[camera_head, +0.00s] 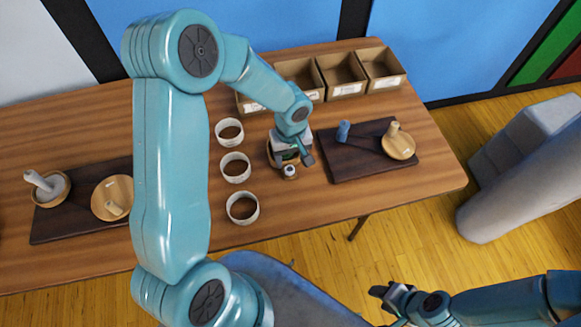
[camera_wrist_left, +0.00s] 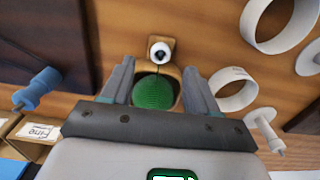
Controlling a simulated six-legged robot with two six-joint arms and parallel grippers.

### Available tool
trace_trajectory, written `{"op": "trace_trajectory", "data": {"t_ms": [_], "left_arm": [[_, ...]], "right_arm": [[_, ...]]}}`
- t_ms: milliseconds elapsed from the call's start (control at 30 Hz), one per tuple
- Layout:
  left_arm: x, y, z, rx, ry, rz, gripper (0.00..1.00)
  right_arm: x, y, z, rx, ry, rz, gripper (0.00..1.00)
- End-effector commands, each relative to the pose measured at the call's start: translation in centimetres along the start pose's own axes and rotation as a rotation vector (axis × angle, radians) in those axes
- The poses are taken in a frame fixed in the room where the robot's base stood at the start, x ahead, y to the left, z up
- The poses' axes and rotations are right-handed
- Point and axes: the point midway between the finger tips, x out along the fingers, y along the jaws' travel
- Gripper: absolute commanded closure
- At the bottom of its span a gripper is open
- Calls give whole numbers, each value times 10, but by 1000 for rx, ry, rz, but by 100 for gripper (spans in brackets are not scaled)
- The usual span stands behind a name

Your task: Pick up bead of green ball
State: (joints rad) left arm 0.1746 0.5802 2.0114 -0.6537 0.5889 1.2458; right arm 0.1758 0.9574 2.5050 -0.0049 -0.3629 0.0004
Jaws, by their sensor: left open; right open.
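The green ball bead (camera_wrist_left: 152,92) shows in the left wrist view, ridged and round, in a wooden holder (camera_wrist_left: 172,72). A small white ball with a dark centre (camera_wrist_left: 160,53) sits at the holder's far end; it also shows in the head view (camera_head: 290,171). My left gripper (camera_wrist_left: 159,88) is open, with one finger on each side of the green bead; I cannot tell whether they touch it. In the head view my left gripper (camera_head: 294,157) is over the holder and hides the green bead. My right gripper (camera_head: 390,296) is open, off the table's front edge.
Several white rings (camera_head: 235,167) stand left of the holder. A dark board (camera_head: 345,167) with a blue spool (camera_head: 343,131) and a round wooden dish (camera_head: 398,146) lies to the right. Labelled boxes (camera_head: 342,75) line the back. Another dark board (camera_head: 70,222) lies at left.

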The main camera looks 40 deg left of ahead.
Motion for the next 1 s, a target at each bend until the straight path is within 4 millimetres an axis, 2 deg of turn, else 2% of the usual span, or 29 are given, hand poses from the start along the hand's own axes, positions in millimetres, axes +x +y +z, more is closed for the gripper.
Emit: {"op": "trace_trajectory", "data": {"t_ms": [167, 333, 467, 733, 767, 800, 933, 1000], "left_arm": [[13, 1, -1, 0, -1, 0, 40], [39, -1, -2, 0, -4, -2, 40], [57, 0, -3, 0, -1, 0, 40], [62, 1, -4, 0, 1, 1, 40], [62, 1, -4, 0, 1, 1, 44], [62, 1, -4, 0, 1, 1, 57], [62, 1, -4, 0, 1, 1, 99], [62, 1, -4, 0, 1, 1, 99]], "right_arm": [[-2, -1, 0, 0, 0, 0, 57], [-10, -4, 0, 0, 0, 0, 57], [-10, -4, 0, 0, 0, 0, 57], [-9, -3, 0, 0, 0, 0, 57], [-9, -3, 0, 0, 0, 0, 57], [-9, -3, 0, 0, 0, 0, 57], [-9, -3, 0, 0, 0, 0, 57], [-9, -3, 0, 0, 0, 0, 57]]}}
